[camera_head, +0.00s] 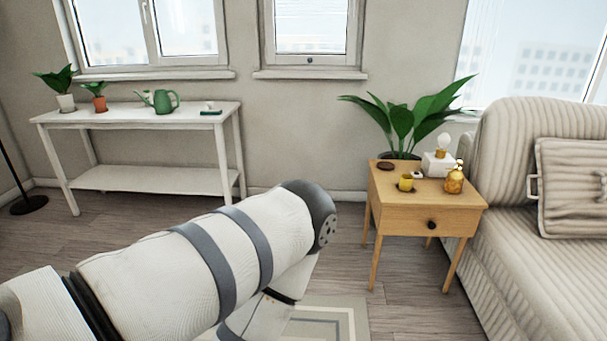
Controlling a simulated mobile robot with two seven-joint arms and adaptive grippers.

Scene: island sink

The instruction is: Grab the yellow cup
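A small yellow cup (406,182) stands upright near the front left of the top of a wooden side table (398,219). My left arm comes in from the left and fills the lower middle of the head view. Its gripper is not visible. My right arm and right gripper are not in view. Nothing touches the cup except the table under it.
On the side table are a golden bottle (454,181), a white box-like item (437,163) and a small dark round object (385,166). A leafy plant (404,118) stands behind. A striped sofa (535,262) is close on the right. A white console table (140,117) stands left.

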